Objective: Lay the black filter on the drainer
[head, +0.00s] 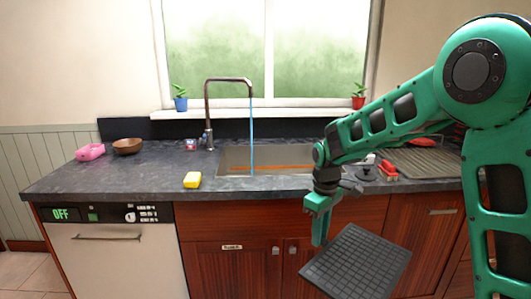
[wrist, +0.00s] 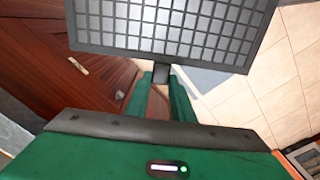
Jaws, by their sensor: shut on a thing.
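The black filter (head: 357,264) is a flat dark square with a grid pattern. My gripper (head: 322,238) is shut on it and holds it in the air in front of the cabinet doors, below the counter's edge. In the wrist view the filter (wrist: 170,28) extends out ahead of the green fingers (wrist: 162,80), which grip a short tab on its near edge. The drainer (head: 428,160) is a ridged surface on the counter to the right of the sink. It is partly hidden behind my arm.
The sink (head: 235,162) has water running from the tap (head: 207,110).

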